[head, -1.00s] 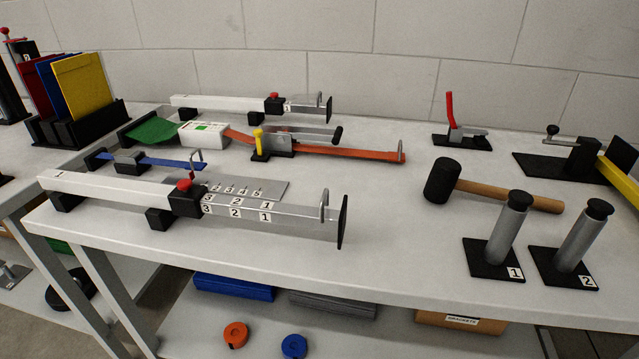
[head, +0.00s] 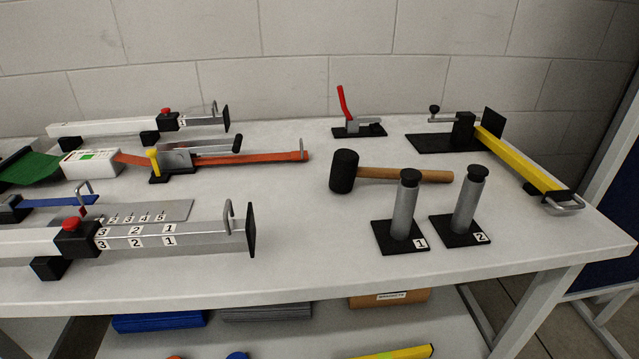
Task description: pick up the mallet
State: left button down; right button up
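The mallet (head: 343,172) lies on the white table (head: 300,272), right of the middle in the head view. It has a black cylindrical head at the left and a light brown wooden handle (head: 400,174) pointing right. The handle passes behind the upright cylinder marked 1, which hides a small part of it, and its end shows between the two cylinders. Neither of my grippers is in view.
Two grey cylinders with black caps, 1 (head: 404,209) and 2 (head: 466,204), stand on black plates in front of the handle. A red-handled clamp (head: 347,112) is behind. A yellow bar (head: 515,160) is at right. Numbered telescoping rails (head: 175,238) lie at left.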

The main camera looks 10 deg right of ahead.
aim_at(345, 169)
jog(key=l+u, duration=0.35)
jog(key=k+l+u, duration=0.15)
jog(key=u, duration=0.2)
jog(key=k+l+u, duration=0.2)
jog(key=l+u, duration=0.15)
